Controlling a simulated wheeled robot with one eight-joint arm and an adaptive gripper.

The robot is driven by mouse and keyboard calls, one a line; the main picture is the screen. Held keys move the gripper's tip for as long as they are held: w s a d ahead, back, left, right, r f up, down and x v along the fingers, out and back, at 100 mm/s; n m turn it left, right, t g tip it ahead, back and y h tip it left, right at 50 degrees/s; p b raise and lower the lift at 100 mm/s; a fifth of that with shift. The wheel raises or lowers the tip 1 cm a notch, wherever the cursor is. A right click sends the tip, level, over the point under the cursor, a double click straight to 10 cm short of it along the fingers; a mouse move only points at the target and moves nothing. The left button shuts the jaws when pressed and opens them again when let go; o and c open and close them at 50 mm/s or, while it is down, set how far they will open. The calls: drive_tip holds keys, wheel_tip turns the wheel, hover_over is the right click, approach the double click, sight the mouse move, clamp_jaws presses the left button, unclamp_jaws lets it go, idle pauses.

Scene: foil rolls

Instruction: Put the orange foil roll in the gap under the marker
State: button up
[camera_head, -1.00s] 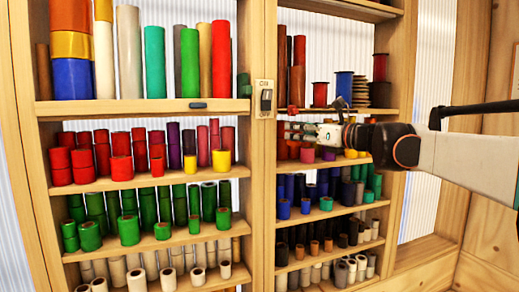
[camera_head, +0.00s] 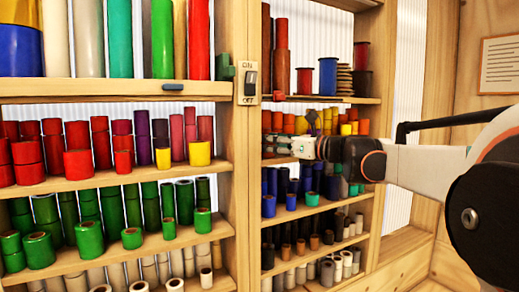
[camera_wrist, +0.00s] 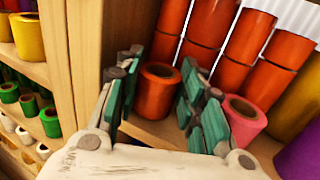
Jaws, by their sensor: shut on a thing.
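The orange foil roll (camera_wrist: 155,92) stands upright between the teal fingers of my gripper (camera_wrist: 150,85) in the wrist view. The fingers are closed on its sides. It is at the left end of a shelf, beside a wooden post. In the head view my gripper (camera_head: 285,143) reaches in from the right at the left end of the right bay's second shelf; the roll cannot be made out there. A small red marker (camera_head: 279,97) sits on the shelf edge above. A blue-grey marker (camera_head: 173,87) sits on the left bay's top shelf edge.
Stacks of orange-red rolls (camera_wrist: 200,38) stand close behind the held roll. A pink roll (camera_wrist: 245,115) is just right of the right finger. A wooden post (camera_head: 247,180) divides the bays. Green rolls (camera_head: 132,237) fill a left shelf.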

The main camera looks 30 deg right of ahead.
drive_tip(key=shift+w+a, duration=0.1)
drive_tip(key=shift+w, duration=0.05)
drive_tip(key=shift+s+d, duration=0.2)
drive_tip(key=shift+s, duration=0.15)
drive_tip(key=o, duration=0.9)
drive_tip(key=shift+w+f, duration=0.1)
drive_tip(key=shift+w+a, duration=0.1)
drive_tip(key=shift+a, duration=0.05)
